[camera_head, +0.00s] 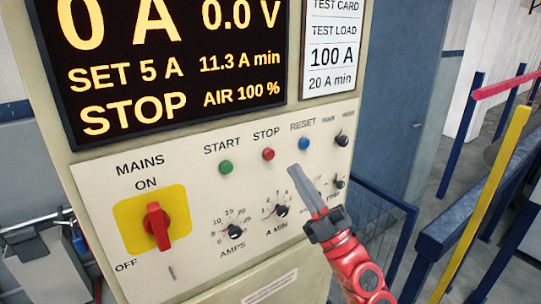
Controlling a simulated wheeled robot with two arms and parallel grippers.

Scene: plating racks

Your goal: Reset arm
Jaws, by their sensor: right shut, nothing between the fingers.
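The control panel (200,190) fills the middle of the head view. It has a green START button (226,167), a red STOP button (268,154) and a blue RESET button (304,143). The red mains switch (157,226) on its yellow plate stands upright, towards ON. My right gripper (294,170) comes in from the lower right on a red arm. Its fingers are shut and empty, with the tips just below the RESET button. I cannot tell whether they touch the panel. The gripper covers part of the lower right of the panel. My left gripper is not in view.
A lit display (145,113) above reads 0 A, 0.0 V, SET 5 A and STOP. A test card (333,45) hangs to its right. AMPS (236,231) and A MIN (282,211) knobs sit low. Blue and yellow rails (480,200) stand at the right.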

